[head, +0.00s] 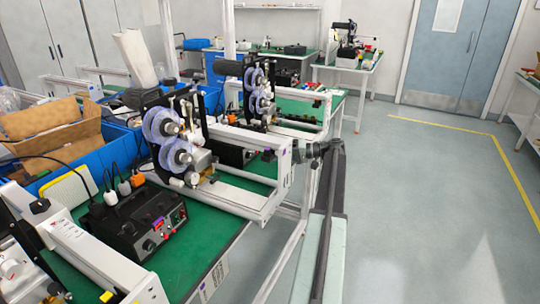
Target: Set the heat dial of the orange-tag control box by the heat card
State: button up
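A black control box (140,222) with dials and a red button sits on the near green bench. A small purple patch shows on its front; I cannot make out an orange tag. Orange and white plugs are at its back. A second dark box (232,154) sits farther along, partly hidden behind a reel machine; its tag is not clear. No heat card can be made out. The dial settings are too small to read. My gripper (303,152) is at the end of my dark arm, beside the white machine frame, well right of the near box. Its fingers are unclear.
A reel machine (180,140) with a white frame (245,200) stands between the two boxes. Another white machine (95,255) stands at the near left. Cardboard (50,130) lies in blue bins on the left. The grey floor (430,200) on the right is clear.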

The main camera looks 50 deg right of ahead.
aim_at(252, 156)
jog(key=s+a+n+t+h+b, duration=0.1)
jog(key=n, duration=0.1)
jog(key=s+a+f+n+t+h+b, duration=0.1)
jog(key=s+n+b, duration=0.1)
jog(key=s+a+f+n+t+h+b, duration=0.1)
jog(key=s+n+h, duration=0.1)
jog(key=n, duration=0.1)
jog(key=shift+a+b, duration=0.1)
jog(key=shift+b, duration=0.25)
jog(key=w, duration=0.3)
jog(key=w+a+n+h, duration=0.1)
jog(key=w, duration=0.3)
jog(key=w+n+t, duration=0.1)
jog(key=w, duration=0.2)
jog(key=shift+w+a+r, duration=0.15)
jog(key=shift+w+a, duration=0.25)
grip_shut()
jog(key=shift+a, duration=0.45)
jog(key=shift+d, duration=0.45)
